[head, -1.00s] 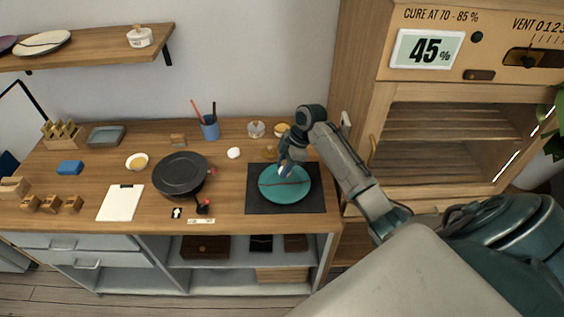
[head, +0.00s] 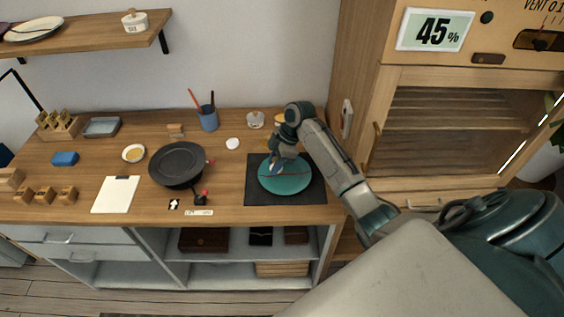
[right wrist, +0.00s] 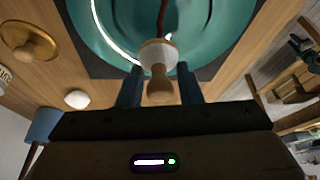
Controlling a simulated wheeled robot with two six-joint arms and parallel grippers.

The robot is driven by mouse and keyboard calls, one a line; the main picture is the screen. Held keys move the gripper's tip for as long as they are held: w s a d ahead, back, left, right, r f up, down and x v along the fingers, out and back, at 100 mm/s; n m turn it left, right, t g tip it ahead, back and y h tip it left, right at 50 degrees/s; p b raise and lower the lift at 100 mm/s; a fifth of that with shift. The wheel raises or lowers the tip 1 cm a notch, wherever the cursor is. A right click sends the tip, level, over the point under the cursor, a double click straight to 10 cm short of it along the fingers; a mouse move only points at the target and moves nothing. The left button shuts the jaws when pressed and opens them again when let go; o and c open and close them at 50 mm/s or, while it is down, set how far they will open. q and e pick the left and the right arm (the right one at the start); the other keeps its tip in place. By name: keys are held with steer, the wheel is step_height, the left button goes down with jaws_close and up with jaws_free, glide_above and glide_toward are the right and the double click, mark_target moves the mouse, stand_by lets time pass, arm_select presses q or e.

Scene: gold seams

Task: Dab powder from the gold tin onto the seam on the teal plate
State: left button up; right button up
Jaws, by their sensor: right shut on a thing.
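The teal plate (head: 287,184) lies on a dark mat, with a thin dark red seam (head: 292,176) across it. My right gripper (head: 275,163) is over the plate's back left part. In the right wrist view it (right wrist: 160,90) is shut on a small wooden-handled dabber (right wrist: 158,58) with a pale head. The dabber's head overlaps the plate's edge near the seam's line (right wrist: 162,14); I cannot tell whether it touches. A round gold piece with a knob (right wrist: 28,42), perhaps the gold tin or its lid, lies behind the plate. My left gripper is not in view.
The dark mat (head: 256,197) lies under the plate. A dark pan (head: 178,163), a white lump (head: 232,144) and a blue cup (head: 208,119) stand to the left. A glass jar (head: 255,120) is behind. A wooden cabinet (head: 392,77) is to the right.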

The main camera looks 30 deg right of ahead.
steer(key=shift+w+a+f, duration=0.1)
steer(key=shift+w+a, duration=0.1)
steer(key=shift+a, duration=0.1)
steer(key=shift+f+b, duration=0.3)
steer(key=shift+f, duration=0.55)
